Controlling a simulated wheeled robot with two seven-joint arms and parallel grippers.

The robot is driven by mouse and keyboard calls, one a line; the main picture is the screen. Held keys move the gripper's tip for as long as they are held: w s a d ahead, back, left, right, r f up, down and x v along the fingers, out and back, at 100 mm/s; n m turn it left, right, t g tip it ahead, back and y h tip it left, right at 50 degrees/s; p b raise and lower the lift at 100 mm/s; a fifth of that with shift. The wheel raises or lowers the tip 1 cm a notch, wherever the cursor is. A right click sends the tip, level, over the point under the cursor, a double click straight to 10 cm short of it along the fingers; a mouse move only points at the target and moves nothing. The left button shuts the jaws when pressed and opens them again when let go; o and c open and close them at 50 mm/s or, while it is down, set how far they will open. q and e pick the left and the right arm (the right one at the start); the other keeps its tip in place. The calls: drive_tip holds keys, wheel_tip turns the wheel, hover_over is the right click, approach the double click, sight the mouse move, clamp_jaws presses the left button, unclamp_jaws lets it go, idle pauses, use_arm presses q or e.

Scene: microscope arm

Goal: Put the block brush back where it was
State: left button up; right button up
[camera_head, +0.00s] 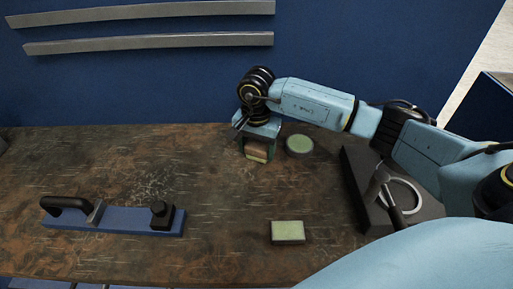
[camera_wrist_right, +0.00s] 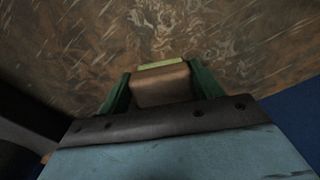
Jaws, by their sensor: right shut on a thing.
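The block brush (camera_head: 257,155) is a small brown block with a pale edge, near the back of the workbench. My right gripper (camera_head: 260,146) is shut on it from above. In the right wrist view the brown block brush (camera_wrist_right: 162,85) sits between the two green fingers of the gripper (camera_wrist_right: 160,92), with a pale green strip at its far edge. I cannot tell whether its underside touches the bench. My left gripper is not in view.
A round green pad (camera_head: 299,144) lies just right of the gripper, and a square green pad (camera_head: 288,229) lies nearer the front. A blue plane-like tool (camera_head: 125,219) is at left. A dark stand with a pale ring (camera_head: 355,185) is at right. The bench's middle (camera_head: 215,190) is clear.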

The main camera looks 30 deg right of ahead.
sight(256, 148)
drive_tip(key=shift+f, duration=0.15)
drive_tip(key=o, duration=0.9)
wheel_tip(256, 148, up, 12)
drive_tip(key=shift+r+p, duration=0.25)
drive_tip(key=shift+p, duration=0.05)
